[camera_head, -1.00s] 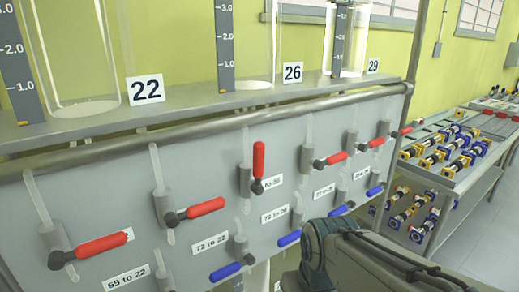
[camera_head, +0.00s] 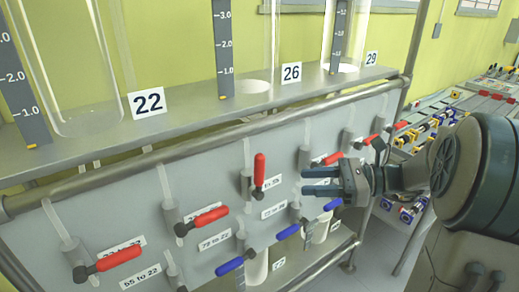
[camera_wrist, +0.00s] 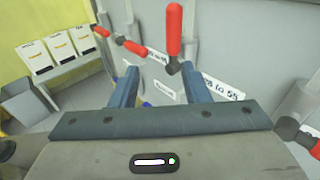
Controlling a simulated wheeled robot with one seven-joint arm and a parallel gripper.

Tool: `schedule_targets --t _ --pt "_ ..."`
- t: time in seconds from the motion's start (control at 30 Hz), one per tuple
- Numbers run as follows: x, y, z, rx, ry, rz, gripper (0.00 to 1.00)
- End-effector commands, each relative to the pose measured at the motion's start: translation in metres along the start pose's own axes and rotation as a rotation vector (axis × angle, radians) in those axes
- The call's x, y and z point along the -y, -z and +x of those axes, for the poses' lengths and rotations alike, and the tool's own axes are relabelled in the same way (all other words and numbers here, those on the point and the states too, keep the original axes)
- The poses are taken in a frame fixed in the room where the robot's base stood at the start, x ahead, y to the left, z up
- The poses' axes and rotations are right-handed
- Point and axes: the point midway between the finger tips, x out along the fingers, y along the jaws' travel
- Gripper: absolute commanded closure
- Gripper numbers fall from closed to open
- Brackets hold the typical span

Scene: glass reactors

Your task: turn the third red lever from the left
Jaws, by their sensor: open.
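The third red lever from the left (camera_head: 259,170) stands upright on its dark hub on the grey panel, while the other red levers lie slanted. It also shows upright in the wrist view (camera_wrist: 174,35), just beyond the fingertips. My gripper (camera_head: 303,181) is open and empty, with blue-grey fingers pointing left, to the right of this lever and apart from it. In the wrist view the open fingers (camera_wrist: 160,70) frame a gap below the lever's handle. The first red lever (camera_head: 118,259) and second red lever (camera_head: 208,218) are to the left.
A fourth red lever (camera_head: 333,158) is just above my gripper; part of a lever (camera_wrist: 304,139) shows close at the right in the wrist view. Blue levers (camera_head: 288,231) run along the lower row. A metal rail (camera_head: 150,160) and shelf with glass cylinders are above. A parts table (camera_head: 480,110) stands behind right.

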Motion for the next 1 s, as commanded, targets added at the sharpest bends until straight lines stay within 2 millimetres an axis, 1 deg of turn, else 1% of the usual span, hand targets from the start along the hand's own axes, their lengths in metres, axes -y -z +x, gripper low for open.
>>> schedule_targets --t 0.03,0.1,0.17,0.27,0.37,0.7,0.9,1.0 --pt "0.008 -0.009 -0.008 0.046 0.022 0.025 0.58" --pt "0.014 -0.015 -0.014 0.088 0.04 0.046 0.58" --pt "0.017 -0.018 -0.015 0.107 0.047 0.052 0.58" --pt "0.018 -0.019 -0.008 0.116 0.049 0.056 0.58" --pt "0.018 -0.021 0.008 0.115 0.046 0.056 0.58" --pt "0.022 -0.029 0.08 0.113 0.046 0.055 0.58" --pt "0.024 -0.032 0.108 0.112 0.047 0.055 0.58" --pt "0.025 -0.032 0.115 0.111 0.05 0.055 0.58"
